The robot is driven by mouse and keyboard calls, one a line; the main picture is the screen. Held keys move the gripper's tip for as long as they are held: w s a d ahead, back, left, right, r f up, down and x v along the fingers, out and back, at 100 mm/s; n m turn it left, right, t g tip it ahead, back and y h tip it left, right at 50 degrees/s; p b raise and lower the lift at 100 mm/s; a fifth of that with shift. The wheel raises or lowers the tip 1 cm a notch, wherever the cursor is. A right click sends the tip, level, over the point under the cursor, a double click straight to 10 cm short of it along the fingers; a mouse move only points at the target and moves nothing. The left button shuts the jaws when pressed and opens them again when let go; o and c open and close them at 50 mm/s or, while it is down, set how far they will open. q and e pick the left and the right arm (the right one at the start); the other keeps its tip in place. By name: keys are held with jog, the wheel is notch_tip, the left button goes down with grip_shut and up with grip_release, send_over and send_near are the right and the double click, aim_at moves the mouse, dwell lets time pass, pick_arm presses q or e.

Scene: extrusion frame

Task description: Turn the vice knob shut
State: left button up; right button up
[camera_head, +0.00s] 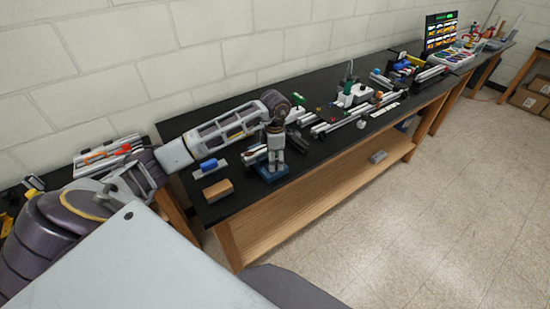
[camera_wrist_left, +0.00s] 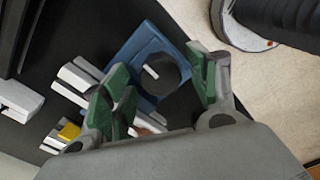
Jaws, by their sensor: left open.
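The blue vice (camera_head: 271,174) stands near the front edge of the black bench. In the left wrist view the vice (camera_wrist_left: 142,45) shows a round black knob (camera_wrist_left: 170,84) with a short white mark on it. My left gripper (camera_head: 274,163) points down over the vice and hides the knob in the head view. In the left wrist view my left gripper (camera_wrist_left: 162,88) is open, with green-padded fingers on either side of the knob in the picture. I cannot tell whether the pads touch the knob. My right gripper is not in view.
A brown block (camera_head: 218,190) and a blue-topped item (camera_head: 208,165) lie left of the vice. Aluminium extrusion bars (camera_head: 350,117) and small parts lie to the right along the bench. A wall runs behind the bench, and open floor (camera_head: 400,220) lies in front.

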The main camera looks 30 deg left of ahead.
pick_arm(q)
jog(key=c, duration=1)
jog(key=shift+m+b, duration=0.7)
jog(key=shift+b, duration=0.1)
jog(key=shift+m+b, duration=0.65)
jog(key=shift+m, duration=0.15)
jog(key=o, duration=1)
notch_tip(320, 180, up, 12)
